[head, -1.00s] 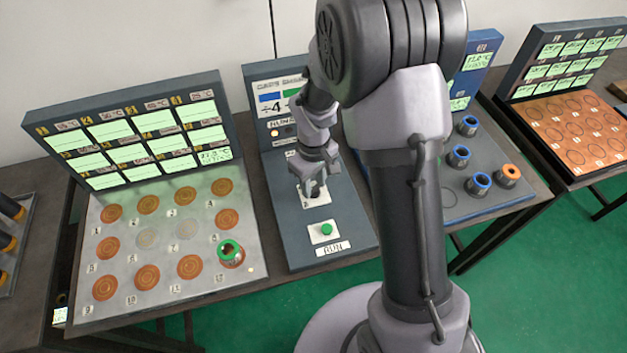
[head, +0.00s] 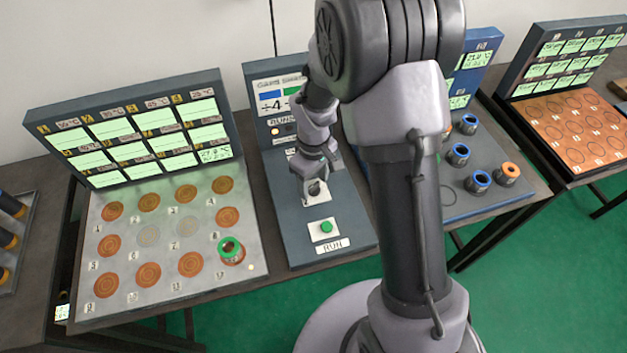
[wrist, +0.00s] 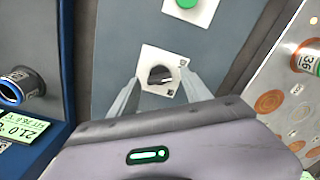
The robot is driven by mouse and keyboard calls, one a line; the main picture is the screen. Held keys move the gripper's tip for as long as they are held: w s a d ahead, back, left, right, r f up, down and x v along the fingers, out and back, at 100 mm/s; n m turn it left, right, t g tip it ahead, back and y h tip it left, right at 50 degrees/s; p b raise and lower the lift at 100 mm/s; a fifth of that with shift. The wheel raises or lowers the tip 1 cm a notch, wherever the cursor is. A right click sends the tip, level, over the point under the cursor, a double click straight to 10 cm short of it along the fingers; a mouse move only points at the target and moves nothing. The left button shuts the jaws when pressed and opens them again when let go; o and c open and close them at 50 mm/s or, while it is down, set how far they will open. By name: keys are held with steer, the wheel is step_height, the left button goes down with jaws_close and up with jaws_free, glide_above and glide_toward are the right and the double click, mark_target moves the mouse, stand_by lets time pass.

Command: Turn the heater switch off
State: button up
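The switch is a dark rotary knob (wrist: 160,74) on a square white plate (wrist: 152,57) on the grey control panel (wrist: 115,45). In the head view the plate (head: 322,196) shows just below my gripper (head: 313,186), which partly hides the knob. In the wrist view my gripper (wrist: 161,80) has its two fingers apart, one on each side of the knob. I see a gap between fingers and knob; I cannot tell how far above the plate the tips are. The switch's label is not readable.
A green RUN button (head: 326,227) sits on the same panel, nearer the front. A plate with orange rings and a green-topped cup (head: 231,250) stands left. A blue station with several ringed cups (head: 459,153) stands right. My arm hides part of it.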

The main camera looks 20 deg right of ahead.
mark_target(314, 185)
step_height(314, 185, up, 17)
steer(key=p, duration=0.5)
steer(key=shift+r, duration=0.2)
steer(key=s+a+r+m+t+y+b, duration=0.1)
steer(key=s+a+m+t+b, duration=0.1)
steer(key=s+m+b, duration=0.3)
steer(key=s+a+r+m+t+y+b, duration=0.1)
steer(key=s+m+t+b, duration=0.2)
steer(key=s, duration=1.1)
steer(key=m+b, duration=0.2)
steer(key=b, duration=0.1)
steer(key=shift+a+m+t, duration=0.3)
steer(key=shift+a+t, duration=0.05)
steer(key=shift+t, duration=0.05)
steer(key=shift+s+r, duration=0.1)
